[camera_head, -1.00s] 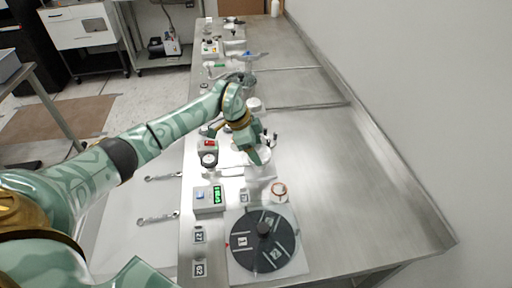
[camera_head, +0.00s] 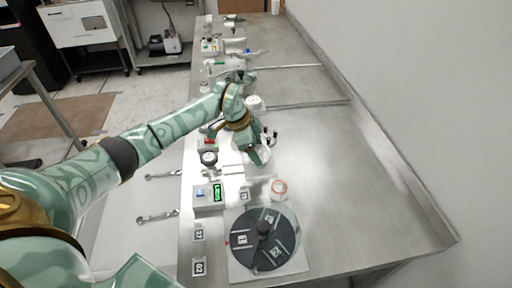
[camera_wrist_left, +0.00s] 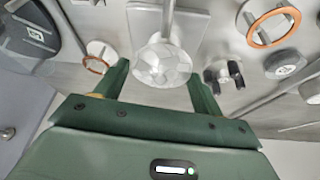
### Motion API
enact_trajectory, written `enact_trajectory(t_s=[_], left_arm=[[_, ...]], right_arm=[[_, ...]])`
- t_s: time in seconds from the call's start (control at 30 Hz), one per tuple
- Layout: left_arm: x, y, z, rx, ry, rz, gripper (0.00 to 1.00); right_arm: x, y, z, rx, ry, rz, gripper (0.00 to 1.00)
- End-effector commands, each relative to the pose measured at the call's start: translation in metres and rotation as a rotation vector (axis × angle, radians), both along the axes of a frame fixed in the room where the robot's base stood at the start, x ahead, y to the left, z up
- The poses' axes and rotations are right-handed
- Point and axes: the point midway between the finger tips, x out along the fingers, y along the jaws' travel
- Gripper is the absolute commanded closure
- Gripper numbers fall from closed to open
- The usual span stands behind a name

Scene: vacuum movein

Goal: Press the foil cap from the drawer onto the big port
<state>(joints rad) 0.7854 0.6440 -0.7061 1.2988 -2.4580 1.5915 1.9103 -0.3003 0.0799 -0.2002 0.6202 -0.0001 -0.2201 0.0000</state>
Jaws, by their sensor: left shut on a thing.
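My left gripper (camera_head: 262,158) is over the bench, low among the white fittings. In the left wrist view the left gripper (camera_wrist_left: 160,72) has its two green fingers on either side of a crinkled silvery foil cap (camera_wrist_left: 161,64), and it is shut on that cap. A pale plate and column stand right behind the cap; I cannot tell whether the cap touches a port there. A large flange with a copper ring (camera_wrist_left: 272,22) is at the upper right of the wrist view. The port under the cap is hidden. My right gripper is not in view.
A turntable with a dark disc (camera_head: 263,239) stands at the near end of the bench. A box with a green display (camera_head: 209,196) and a ringed flange (camera_head: 279,187) are close by. Wrenches (camera_head: 158,216) lie on a pale surface at the left. The bench's right side is clear.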

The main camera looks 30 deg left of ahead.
Motion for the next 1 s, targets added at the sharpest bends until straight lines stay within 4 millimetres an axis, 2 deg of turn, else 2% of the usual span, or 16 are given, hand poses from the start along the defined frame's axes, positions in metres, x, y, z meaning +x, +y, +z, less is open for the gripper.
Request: enact_trajectory(t_s=[0.07,0.1,0.17,0.43,0.57,0.67,1.0], left_arm=[[0.000,0.000,0.000,-0.001,0.000,0.000,0.57],[0.000,0.000,0.001,0.000,-0.001,0.000,0.23],[0.000,0.000,0.001,0.000,-0.001,0.000,0.07],[0.000,0.000,0.001,0.000,-0.001,0.000,0.06],[-0.001,0.004,0.010,0.001,-0.004,0.001,0.06],[-0.004,0.010,0.028,0.002,-0.004,0.001,0.06],[-0.019,0.041,0.112,0.002,-0.004,0.001,0.06]], right_arm=[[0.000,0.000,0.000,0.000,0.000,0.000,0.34],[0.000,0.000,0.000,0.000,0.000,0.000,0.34],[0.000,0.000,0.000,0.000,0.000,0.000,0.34],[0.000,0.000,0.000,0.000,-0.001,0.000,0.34],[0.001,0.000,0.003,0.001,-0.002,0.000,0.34],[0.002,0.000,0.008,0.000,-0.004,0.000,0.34],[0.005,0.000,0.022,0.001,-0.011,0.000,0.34]])
